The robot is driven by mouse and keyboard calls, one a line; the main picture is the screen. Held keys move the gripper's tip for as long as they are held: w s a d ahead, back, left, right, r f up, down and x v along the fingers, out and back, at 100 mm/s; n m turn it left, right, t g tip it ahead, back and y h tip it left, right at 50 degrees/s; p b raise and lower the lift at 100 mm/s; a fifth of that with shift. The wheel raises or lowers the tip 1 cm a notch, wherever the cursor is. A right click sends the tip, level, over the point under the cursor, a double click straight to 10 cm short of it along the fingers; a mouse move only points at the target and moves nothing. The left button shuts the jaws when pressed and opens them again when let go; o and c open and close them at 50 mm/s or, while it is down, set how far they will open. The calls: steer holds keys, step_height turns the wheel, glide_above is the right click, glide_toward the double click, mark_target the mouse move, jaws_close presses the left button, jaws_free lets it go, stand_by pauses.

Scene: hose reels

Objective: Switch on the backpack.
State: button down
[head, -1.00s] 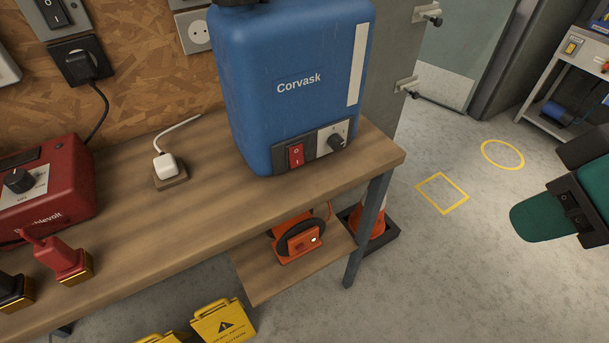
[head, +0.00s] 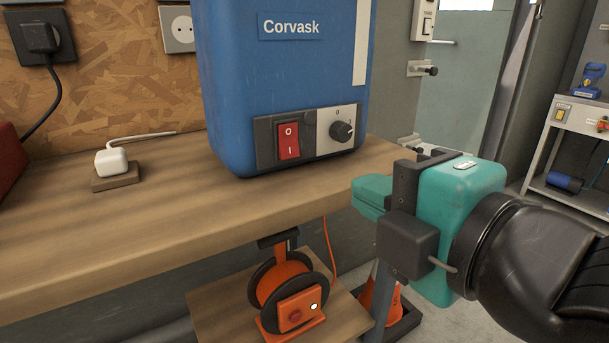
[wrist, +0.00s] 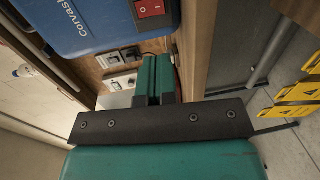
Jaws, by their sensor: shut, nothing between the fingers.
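The backpack (head: 285,80) is a blue plastic unit marked Corvask, standing upright on the wooden bench. Its lower front panel has a red rocker switch (head: 289,141), O at the top and I at the bottom, beside a black knob (head: 342,131). I cannot tell which half of the rocker is pressed in. My gripper (head: 362,192) is teal, shut and empty, to the right of the panel and lower than it, apart from the backpack. In the wrist view its closed fingers (wrist: 156,78) point toward the wall sockets, with the red switch (wrist: 150,9) above them.
The bench (head: 120,225) has free room in front of the backpack. A white plug on a small block (head: 113,168) lies to the left. An orange reel (head: 285,290) sits on a low shelf beneath. An orange cone (head: 378,300) stands by the bench leg.

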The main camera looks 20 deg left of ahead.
steer(key=shift+w+r+p, duration=0.15)
steer(key=shift+p, duration=0.25)
steer(key=p, duration=1.1)
glide_toward(291, 153)
steer(key=x, duration=0.7)
steer(key=shift+w+a, duration=0.1)
steer(key=shift+a, duration=0.05)
steer(key=shift+w+a, duration=0.1)
